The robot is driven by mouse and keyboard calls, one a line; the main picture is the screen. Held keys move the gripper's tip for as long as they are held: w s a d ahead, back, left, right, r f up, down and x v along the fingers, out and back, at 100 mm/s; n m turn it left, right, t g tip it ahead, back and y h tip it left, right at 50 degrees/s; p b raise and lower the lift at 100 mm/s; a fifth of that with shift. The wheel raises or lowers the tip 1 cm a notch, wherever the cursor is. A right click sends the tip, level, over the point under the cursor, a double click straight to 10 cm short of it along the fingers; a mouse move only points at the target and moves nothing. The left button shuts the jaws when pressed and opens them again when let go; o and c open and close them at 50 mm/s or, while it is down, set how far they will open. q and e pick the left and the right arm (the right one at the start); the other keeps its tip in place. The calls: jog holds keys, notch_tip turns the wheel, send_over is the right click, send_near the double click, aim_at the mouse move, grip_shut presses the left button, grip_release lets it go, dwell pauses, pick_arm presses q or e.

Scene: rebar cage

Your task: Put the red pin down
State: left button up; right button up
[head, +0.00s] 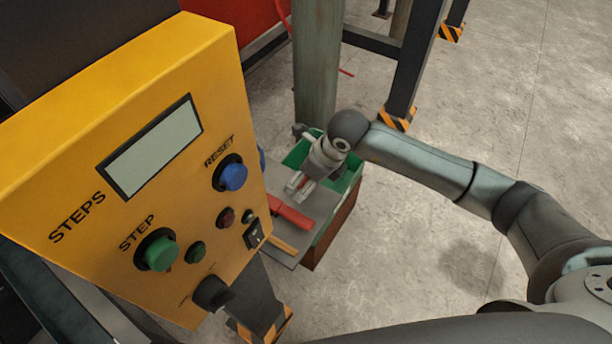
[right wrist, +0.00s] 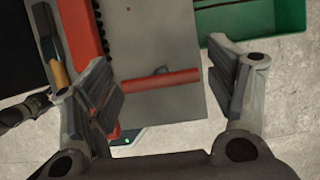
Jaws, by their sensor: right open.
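The red pin (right wrist: 160,80) lies across a grey surface (right wrist: 165,25) in the right wrist view. It is a plain red rod, and a small dark shape shows at its middle. My right gripper (right wrist: 170,95) is open, with one finger at each end of the pin. The pin's left end is close to the left finger; I cannot tell whether they touch. In the head view my right gripper (head: 298,186) hangs over the grey tabletop (head: 325,202), and the pin there is mostly hidden by it. My left gripper is not in view.
A red tool (head: 290,213) and an orange-brown handle (head: 285,245) lie beside the gripper. A green bin (head: 347,180) stands behind the tabletop. A yellow control panel (head: 140,150) fills the left, and a grey-green post (head: 315,70) rises behind. Floor at right is clear.

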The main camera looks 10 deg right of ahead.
jog(key=b+v, duration=0.2)
jog(key=v, duration=1)
